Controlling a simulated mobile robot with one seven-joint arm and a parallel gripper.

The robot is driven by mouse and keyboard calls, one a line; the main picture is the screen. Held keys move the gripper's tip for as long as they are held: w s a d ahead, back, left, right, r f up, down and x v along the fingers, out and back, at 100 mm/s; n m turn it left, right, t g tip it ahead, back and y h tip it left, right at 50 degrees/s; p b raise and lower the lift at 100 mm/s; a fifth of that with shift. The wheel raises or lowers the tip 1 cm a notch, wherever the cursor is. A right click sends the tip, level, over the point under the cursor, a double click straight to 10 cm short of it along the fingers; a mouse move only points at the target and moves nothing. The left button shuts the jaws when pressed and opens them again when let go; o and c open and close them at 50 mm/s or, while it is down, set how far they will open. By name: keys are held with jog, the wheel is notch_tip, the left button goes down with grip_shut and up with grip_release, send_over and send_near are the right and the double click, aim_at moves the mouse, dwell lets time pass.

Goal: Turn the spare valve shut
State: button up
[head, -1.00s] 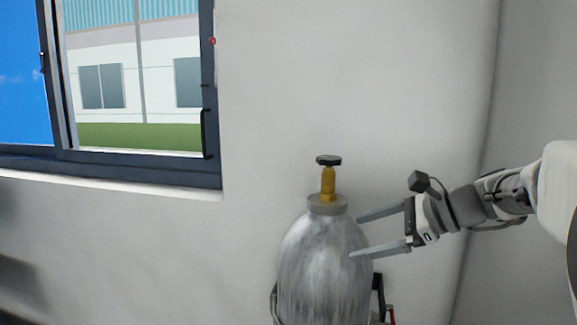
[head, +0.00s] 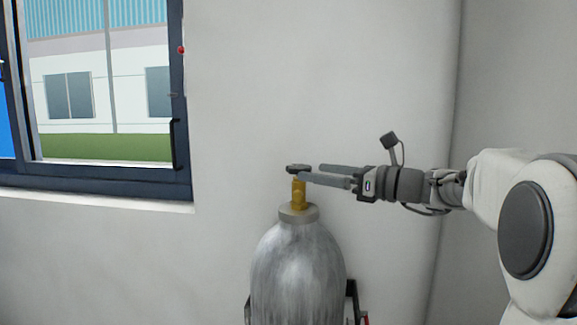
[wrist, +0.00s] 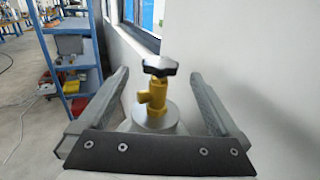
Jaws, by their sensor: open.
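The spare valve is a brass stem (head: 299,194) with a dark knob (head: 298,168) on top of a grey gas cylinder (head: 297,265), upright against the wall. In the wrist view the dark knob (wrist: 160,66) and the brass body (wrist: 158,97) stand between my two fingers. My gripper (head: 310,173) is open and reaches in level from the right at knob height. In the head view its near fingertip overlaps the knob's right side; I cannot tell whether it touches. The wrist view shows a gap on both sides of the knob.
A wall (head: 380,90) stands close behind the cylinder, with a window (head: 100,100) at upper left. A dark bracket (head: 351,300) is beside the cylinder. The wrist view shows a blue shelf (wrist: 72,60) with bins farther off at left.

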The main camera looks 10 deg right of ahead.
aim_at(289, 167)
jog(key=p+x, duration=0.1)
jog(key=x, duration=0.7)
jog(key=shift+w+a, duration=0.1)
jog(key=shift+w, duration=0.1)
jog(key=c, duration=1.4)
jog(key=shift+o, duration=0.2)
